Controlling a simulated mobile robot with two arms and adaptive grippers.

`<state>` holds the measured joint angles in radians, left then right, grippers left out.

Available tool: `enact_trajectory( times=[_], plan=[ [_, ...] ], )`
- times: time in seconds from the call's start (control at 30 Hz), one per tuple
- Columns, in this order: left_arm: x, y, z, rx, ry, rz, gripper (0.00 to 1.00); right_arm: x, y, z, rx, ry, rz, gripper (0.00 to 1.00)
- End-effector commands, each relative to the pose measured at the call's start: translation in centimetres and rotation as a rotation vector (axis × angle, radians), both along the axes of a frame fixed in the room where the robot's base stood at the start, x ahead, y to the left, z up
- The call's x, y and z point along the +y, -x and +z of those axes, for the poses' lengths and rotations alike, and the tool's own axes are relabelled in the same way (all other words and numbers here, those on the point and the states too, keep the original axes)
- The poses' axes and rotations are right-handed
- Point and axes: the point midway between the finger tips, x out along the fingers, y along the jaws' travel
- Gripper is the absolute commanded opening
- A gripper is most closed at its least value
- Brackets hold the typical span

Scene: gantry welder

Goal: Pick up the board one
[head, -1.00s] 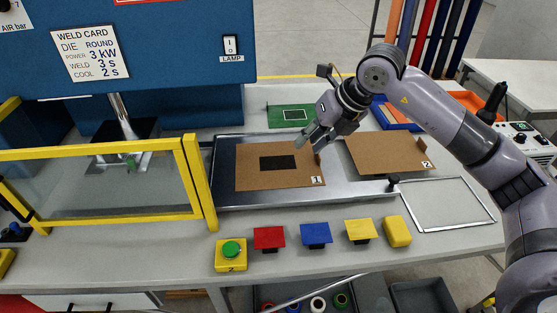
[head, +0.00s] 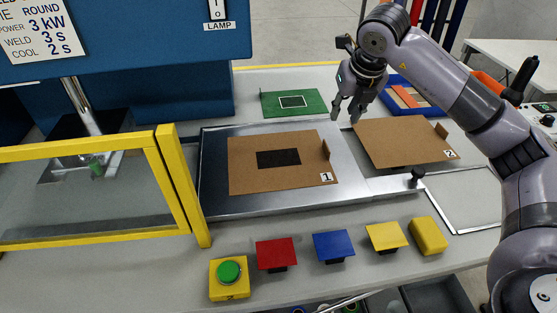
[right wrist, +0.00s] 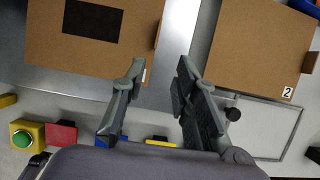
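Board one (head: 247,178) is a brown board with a black rectangle in its middle, a label "1" at its front right corner and a small upright brown tab (head: 325,150) at its right edge. It lies flat on the metal tray (head: 218,208). It also shows at the upper left of the right wrist view (right wrist: 60,45). My right gripper (head: 350,120) is open and empty, above the table behind and to the right of board one's tab. In the right wrist view its two fingers (right wrist: 155,85) are apart with nothing between them. My left gripper is not in view.
Board two (head: 405,142), with its own tab, lies to the right. A green board (head: 275,107) and a blue tray (head: 425,108) are behind. A yellow-framed guard (head: 185,185) stands left. A black knob (head: 416,176) and several coloured buttons are in front.

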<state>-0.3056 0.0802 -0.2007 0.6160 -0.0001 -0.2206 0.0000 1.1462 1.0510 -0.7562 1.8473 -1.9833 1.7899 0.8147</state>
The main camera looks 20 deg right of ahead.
Motion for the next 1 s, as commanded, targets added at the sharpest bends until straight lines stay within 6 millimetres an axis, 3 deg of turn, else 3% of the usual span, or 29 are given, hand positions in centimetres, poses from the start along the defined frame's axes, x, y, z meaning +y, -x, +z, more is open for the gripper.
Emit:
enact_trajectory(
  times=[0.5, 0.77, 1.0],
  plan=[
    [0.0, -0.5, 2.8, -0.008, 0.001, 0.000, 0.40, -0.8, -3.6, -9.1, 0.005, -0.001, 0.001, 0.28],
    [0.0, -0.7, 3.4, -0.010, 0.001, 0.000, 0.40, -1.0, -4.5, -11.2, 0.002, -0.001, 0.000, 0.28],
    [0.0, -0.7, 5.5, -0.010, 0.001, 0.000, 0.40, -0.9, -5.7, -14.1, 0.006, 0.000, 0.001, 0.28]
  ],
)
